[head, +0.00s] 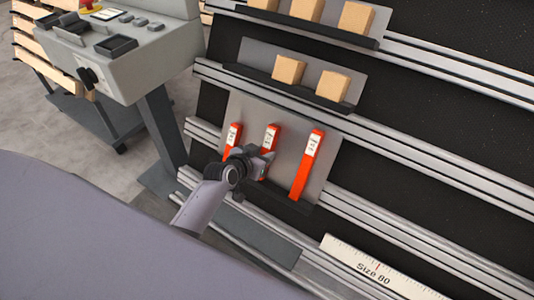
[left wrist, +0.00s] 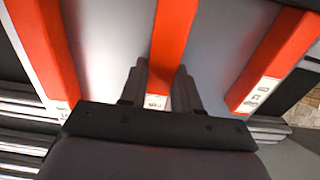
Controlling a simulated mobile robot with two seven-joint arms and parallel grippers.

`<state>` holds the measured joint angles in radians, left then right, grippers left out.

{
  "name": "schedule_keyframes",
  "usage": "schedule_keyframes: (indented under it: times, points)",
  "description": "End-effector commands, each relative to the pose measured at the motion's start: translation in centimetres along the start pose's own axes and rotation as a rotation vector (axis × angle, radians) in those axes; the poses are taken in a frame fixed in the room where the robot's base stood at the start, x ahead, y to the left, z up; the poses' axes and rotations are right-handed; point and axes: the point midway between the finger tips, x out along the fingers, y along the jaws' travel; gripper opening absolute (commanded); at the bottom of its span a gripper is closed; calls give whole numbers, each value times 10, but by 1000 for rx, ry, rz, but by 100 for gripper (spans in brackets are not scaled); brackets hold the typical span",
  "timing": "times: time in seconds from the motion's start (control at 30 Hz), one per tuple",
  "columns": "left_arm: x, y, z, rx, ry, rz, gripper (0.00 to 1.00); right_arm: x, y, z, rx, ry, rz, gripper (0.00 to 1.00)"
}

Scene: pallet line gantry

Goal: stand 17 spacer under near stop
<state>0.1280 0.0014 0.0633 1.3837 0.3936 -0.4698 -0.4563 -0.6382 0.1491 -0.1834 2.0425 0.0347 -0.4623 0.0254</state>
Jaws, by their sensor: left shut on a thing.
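Three orange-red spacers with white labels stand against a grey panel on a dark ledge: a left spacer (head: 233,135), a middle spacer (head: 270,138) and a right spacer (head: 307,165). The label numbers are too small to read surely, so I cannot tell which is 17. My left gripper (head: 262,162) is shut on the middle spacer, its fingers on either side. In the left wrist view the middle spacer (left wrist: 172,35) runs between the fingertips (left wrist: 161,75), with the other two spacers at either side. The near stop cannot be made out. My right gripper is out of view.
Wooden blocks (head: 288,69) stand on racks above, along metal rails (head: 400,105). A white ruler strip marked "Size 80" (head: 375,270) lies lower right. A grey control console (head: 130,45) stands at left. The dark board right of the spacers looks clear.

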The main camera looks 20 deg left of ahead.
Motion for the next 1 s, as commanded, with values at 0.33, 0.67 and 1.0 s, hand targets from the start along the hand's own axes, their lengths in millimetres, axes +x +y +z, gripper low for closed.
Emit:
schedule_keyframes:
  times: [0.33, 0.67, 1.0]
  points:
    - [-18, 0, -4, 2, 0, 0, 0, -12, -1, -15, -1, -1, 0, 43]
    - [-44, 0, -4, 0, 0, 0, 0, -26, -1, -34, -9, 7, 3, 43]
    - [-71, 0, -4, 1, 0, 0, 0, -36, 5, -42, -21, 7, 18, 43]
